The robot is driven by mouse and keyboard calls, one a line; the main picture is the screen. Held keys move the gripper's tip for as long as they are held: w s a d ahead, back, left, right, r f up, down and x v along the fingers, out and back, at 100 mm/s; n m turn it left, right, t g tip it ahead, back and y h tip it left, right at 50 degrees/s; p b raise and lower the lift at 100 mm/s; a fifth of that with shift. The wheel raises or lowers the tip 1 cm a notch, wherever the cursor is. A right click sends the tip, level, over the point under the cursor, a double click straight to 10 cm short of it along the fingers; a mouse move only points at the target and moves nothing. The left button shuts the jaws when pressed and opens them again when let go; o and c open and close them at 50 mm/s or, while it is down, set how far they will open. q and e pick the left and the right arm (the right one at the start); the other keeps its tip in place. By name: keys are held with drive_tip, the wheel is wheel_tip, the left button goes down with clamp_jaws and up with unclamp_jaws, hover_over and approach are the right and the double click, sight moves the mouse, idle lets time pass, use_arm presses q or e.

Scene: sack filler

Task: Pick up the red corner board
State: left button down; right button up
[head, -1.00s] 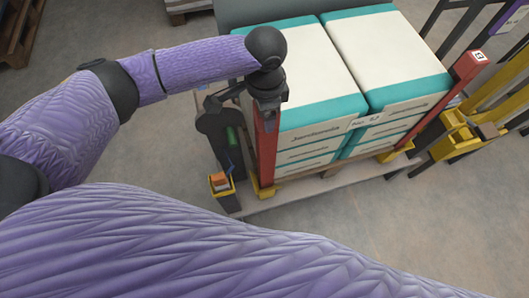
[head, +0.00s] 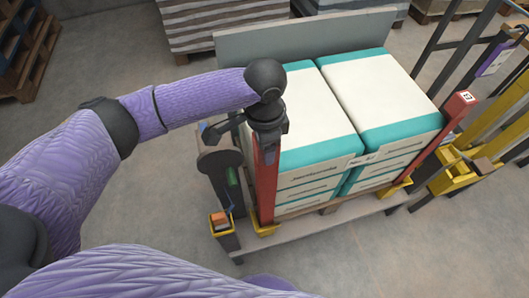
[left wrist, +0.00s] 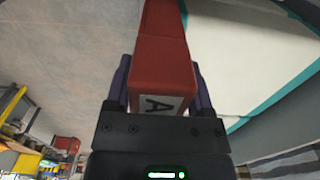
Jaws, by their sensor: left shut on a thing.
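A red corner board (head: 266,188) stands upright at the near left corner of the stacked sacks (head: 315,110), its foot in a yellow holder (head: 264,229). My left gripper (head: 268,140) is at its top. In the left wrist view the red board (left wrist: 163,55) runs between the two fingers of my left gripper (left wrist: 160,72), which are shut on it, and a white label with a letter A shows on its end. A second red corner board (head: 432,133) leans at the right corner of the stack. My right gripper is out of view.
The white and teal sacks rest on a pallet on a pale platform (head: 330,223). A grey panel (head: 285,43) stands behind them. A yellow-footed frame (head: 462,172) is at the right. Grey floor is open in front of the platform.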

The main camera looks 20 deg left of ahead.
use_arm(q)
wheel_tip(320, 180, up, 15)
drive_tip(key=p, duration=0.5)
drive_tip(key=s+d+p, duration=0.3)
drive_tip(key=s+d, duration=0.7)
drive_tip(key=s, duration=0.5)
drive_tip(key=shift+f, duration=0.3)
